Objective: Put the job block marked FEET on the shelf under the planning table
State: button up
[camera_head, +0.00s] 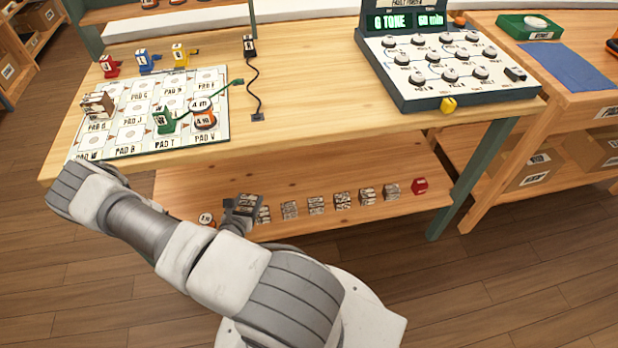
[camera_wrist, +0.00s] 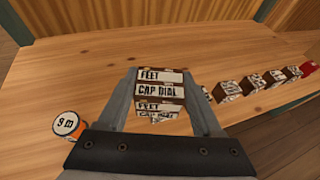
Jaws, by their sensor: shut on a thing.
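My gripper (camera_head: 240,207) is low over the left part of the shelf (camera_head: 330,165) under the planning table (camera_head: 310,115). In the wrist view my gripper (camera_wrist: 168,105) is shut on the FEET job block (camera_wrist: 160,77), a brown block with white labels. Labels reading FEET and CAP DIAL show between the fingers; I cannot tell whether all belong to one block. The fingers hide its sides. Whether it touches the shelf is unclear. Another brown and white block (camera_head: 97,105) stands on the pad board (camera_head: 215,150) on the tabletop.
A row of several similar blocks (camera_head: 316,205) runs right along the shelf to a red one (camera_head: 419,186). An orange-rimmed round piece (camera_wrist: 66,124) lies left of my gripper. The shelf behind the row is clear. A table leg (camera_head: 475,170) bounds the right end.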

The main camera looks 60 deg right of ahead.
jog(key=s+d+f, duration=0.2)
jog(key=s+d, duration=0.1)
jog(key=shift+m, duration=0.3)
jog(key=w+a+f+b, duration=0.1)
jog(key=w+f+b, duration=0.1)
jog(key=w, duration=0.1)
jog(key=w+a+f+b, duration=0.1)
jog(key=w+f, duration=0.2)
jog(key=w, duration=0.1)
jog(key=w+a+f+b, duration=0.2)
jog(key=w, duration=0.2)
jog(key=shift+f+b, duration=0.15)
jog(key=shift+b, duration=0.2)
jog(key=shift+w+f+b, duration=0.1)
jog(key=shift+f+b, duration=0.95)
jog(key=shift+f, duration=0.9)
jog(key=shift+f, duration=0.2)
jog(key=o, duration=1.4)
jog(key=shift+r, duration=0.1)
